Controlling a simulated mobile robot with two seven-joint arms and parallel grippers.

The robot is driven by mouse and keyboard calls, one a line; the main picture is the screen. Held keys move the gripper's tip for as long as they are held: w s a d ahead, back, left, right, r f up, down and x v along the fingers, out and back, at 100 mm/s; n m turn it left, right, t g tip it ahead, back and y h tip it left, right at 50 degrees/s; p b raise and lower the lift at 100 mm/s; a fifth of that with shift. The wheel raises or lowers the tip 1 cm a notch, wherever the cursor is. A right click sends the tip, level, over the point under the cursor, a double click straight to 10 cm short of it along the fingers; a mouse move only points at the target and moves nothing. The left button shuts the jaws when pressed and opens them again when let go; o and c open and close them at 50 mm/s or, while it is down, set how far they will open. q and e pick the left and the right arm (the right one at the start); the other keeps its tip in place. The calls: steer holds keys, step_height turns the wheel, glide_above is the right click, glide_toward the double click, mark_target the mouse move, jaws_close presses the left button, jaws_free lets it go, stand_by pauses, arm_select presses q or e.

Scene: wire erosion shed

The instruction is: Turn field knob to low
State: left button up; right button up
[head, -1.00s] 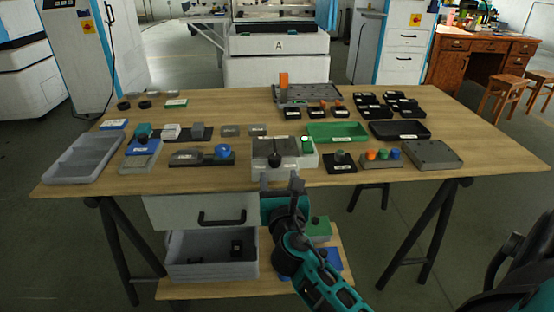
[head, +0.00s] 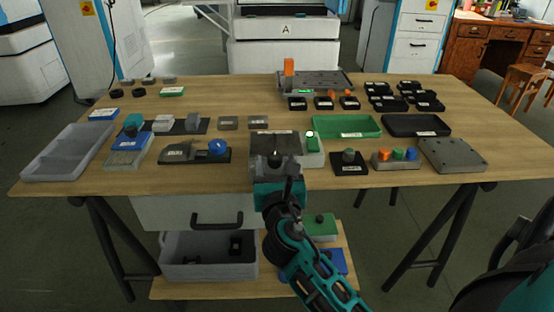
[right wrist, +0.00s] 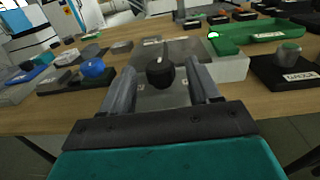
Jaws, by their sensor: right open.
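The black knob (right wrist: 161,73) stands between the two fingertips in the right wrist view, on the front of a grey control box. A light pointer line shows on its top, pointing roughly away from me. In the head view the knob (head: 275,160) is partly hidden by my gripper. The box (head: 273,142) has a pale side part with a lit green light (head: 310,134). My right gripper (right wrist: 162,88) is open, its fingers on either side of the knob; whether they touch it I cannot tell. My left gripper is not in view.
Left of the box sits a dark fixture with a blue knob (head: 217,147). Right of it are a black block with a green knob (head: 348,155) and a block of coloured buttons (head: 396,160). Green (head: 346,126) and black (head: 416,125) trays lie behind.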

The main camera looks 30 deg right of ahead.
steer(key=shift+w+d, duration=0.15)
steer(key=shift+w, duration=0.1)
steer(key=shift+r, duration=0.1)
steer(key=c, duration=1)
